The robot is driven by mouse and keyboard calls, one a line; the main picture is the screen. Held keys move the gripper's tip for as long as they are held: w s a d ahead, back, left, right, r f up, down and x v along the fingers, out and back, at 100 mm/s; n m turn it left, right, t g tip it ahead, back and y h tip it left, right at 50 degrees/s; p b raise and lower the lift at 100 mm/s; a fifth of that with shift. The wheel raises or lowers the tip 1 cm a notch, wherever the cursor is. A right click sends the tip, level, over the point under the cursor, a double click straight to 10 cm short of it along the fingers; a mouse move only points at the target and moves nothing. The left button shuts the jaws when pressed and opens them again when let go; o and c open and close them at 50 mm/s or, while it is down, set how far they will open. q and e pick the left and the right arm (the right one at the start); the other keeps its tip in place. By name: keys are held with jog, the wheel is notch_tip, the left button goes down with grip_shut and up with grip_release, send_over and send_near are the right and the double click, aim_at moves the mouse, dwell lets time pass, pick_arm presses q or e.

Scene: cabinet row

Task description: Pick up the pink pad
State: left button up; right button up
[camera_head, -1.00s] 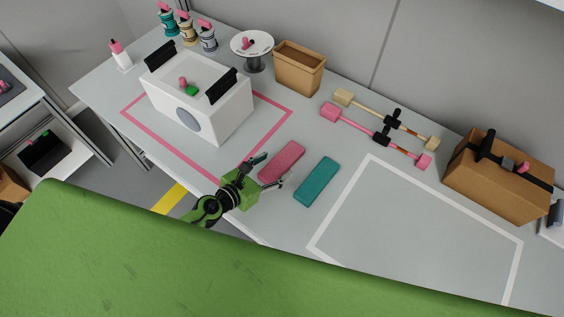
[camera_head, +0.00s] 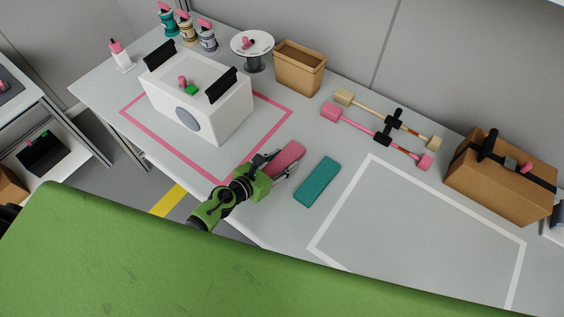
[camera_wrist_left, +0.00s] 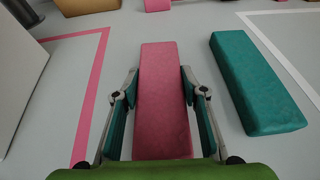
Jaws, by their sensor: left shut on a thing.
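The pink pad (camera_head: 289,155) is a flat oblong block on the grey table, just right of the pink taped outline. My left gripper (camera_head: 275,165) reaches over its near end. In the left wrist view the pink pad (camera_wrist_left: 164,95) lies lengthwise between the two fingers of my left gripper (camera_wrist_left: 160,90), which are shut on its sides. The pad's near end is hidden behind the gripper in the head view. My right gripper is not in view.
A teal pad (camera_head: 317,182) lies close to the right of the pink one. A white box (camera_head: 203,105) stands inside the pink outline. The white taped area (camera_head: 420,230) is empty. Dumbbell-like bars (camera_head: 380,130) lie farther back.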

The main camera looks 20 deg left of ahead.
aim_at(282, 161)
pick_arm(q)
jog(key=shift+r+p, duration=0.8)
notch_tip(282, 161, up, 2)
jog(key=shift+r+p, duration=0.1)
jog(key=shift+p, duration=0.9)
jog(key=s+a+r+p, duration=0.1)
jog(key=r, duration=0.1)
jog(key=s+a+r+p, duration=0.1)
jog(key=s+r, duration=0.1)
jog(key=s+a+r+p, duration=0.1)
jog(key=r+p, duration=0.1)
jog(key=shift+s+a+r, duration=0.1)
jog(key=shift+s+a, duration=0.05)
jog(key=shift+a, duration=0.05)
jog(key=a+b+v, duration=0.2)
jog(key=v, duration=0.7)
jog(key=shift+w, duration=0.45)
jog(key=shift+f+b, duration=0.2)
jog(key=shift+b, duration=0.1)
